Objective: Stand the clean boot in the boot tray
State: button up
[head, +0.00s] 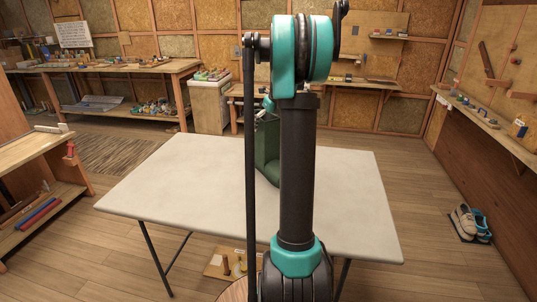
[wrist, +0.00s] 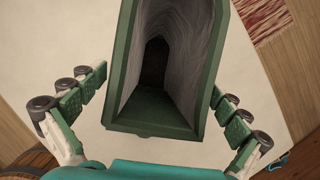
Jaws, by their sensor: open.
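A green hollow thing, which looks like the boot (head: 268,155), stands on the white table (head: 190,180), partly hidden behind my arm. In the wrist view the boot (wrist: 150,126) shows from above as a green rim around a deep grey inside. My gripper (wrist: 159,88) is open, with one finger on each side of the boot's rim and a gap visible on both sides. In the head view my gripper is mostly hidden by the arm. I cannot pick out a boot tray for certain; a dark mat or tray (head: 459,231) lies on the floor at the right.
A pair of shoes (head: 471,222) sits on that dark mat or tray. Workbenches (head: 110,68) line the back wall, and a wooden bench (head: 35,160) stands at the left. The white table is mostly bare. Open floor lies between the table and the right wall.

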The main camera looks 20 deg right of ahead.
jog(key=shift+c, duration=0.6)
jog(key=c, duration=1.7)
jog(key=shift+c, duration=0.6)
jog(key=shift+r, duration=0.15)
